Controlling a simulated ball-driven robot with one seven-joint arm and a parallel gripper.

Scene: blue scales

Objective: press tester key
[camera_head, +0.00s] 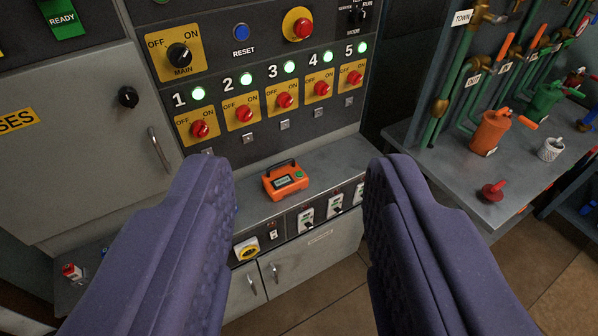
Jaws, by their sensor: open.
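An orange tester (286,181) with a black carry handle stands on the grey ledge of the panel, near the middle of the view. My gripper (300,185) is open and empty. Its two purple fingers stand left and right in the foreground, with the tester seen between them and farther off. Nothing covers the tester.
Behind the ledge (335,164) is a panel with a row of red rotary switches (285,100) and lit green lamps. Sockets (307,217) line the ledge front. At right is a grey bench (440,160) with pipes, an orange canister (490,132) and a red-handled part (492,191).

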